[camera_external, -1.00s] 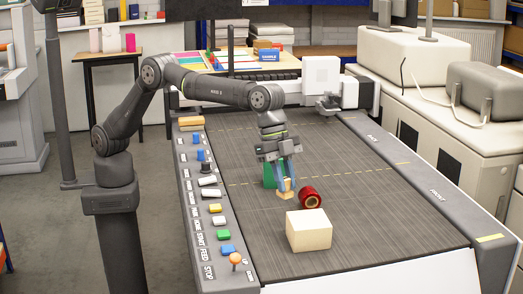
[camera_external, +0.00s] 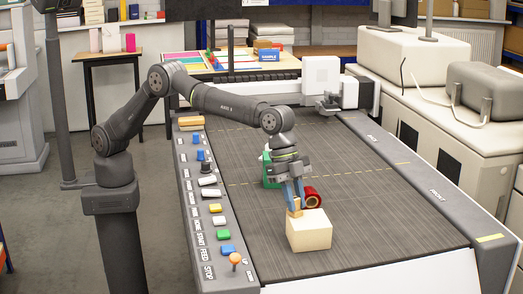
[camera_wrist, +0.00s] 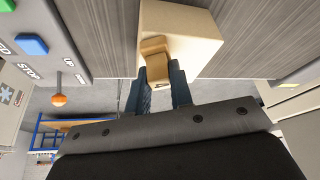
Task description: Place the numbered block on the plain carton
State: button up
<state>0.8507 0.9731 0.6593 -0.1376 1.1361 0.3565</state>
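The plain carton (camera_external: 309,233) is a cream box on the dark conveyor bed, towards the near end. In the wrist view the carton (camera_wrist: 196,32) lies just beyond my fingertips. My gripper (camera_external: 295,206) is above the carton's back left edge, fingers pointing down. It is shut on a small tan wooden block (camera_external: 295,212), which also shows between the fingers in the wrist view (camera_wrist: 155,62). The block overlaps the carton's top edge in the picture. I cannot tell whether they touch.
A red ring-shaped roll (camera_external: 314,198) lies behind the carton, close to my gripper. A green object (camera_external: 267,171) stands behind my gripper. A control strip with coloured buttons and an orange-knobbed lever (camera_external: 235,259) runs along the left. The bed to the right is clear.

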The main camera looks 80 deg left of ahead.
aim_at(295, 198)
jog(key=o, duration=0.3)
jog(key=shift+o, duration=0.2)
jog(key=shift+r, duration=0.15)
jog(key=v, duration=1.2)
jog(key=x, duration=1.2)
jog(key=shift+f, duration=0.2)
notch_tip(295, 198, up, 3)
jog(key=shift+r, duration=0.7)
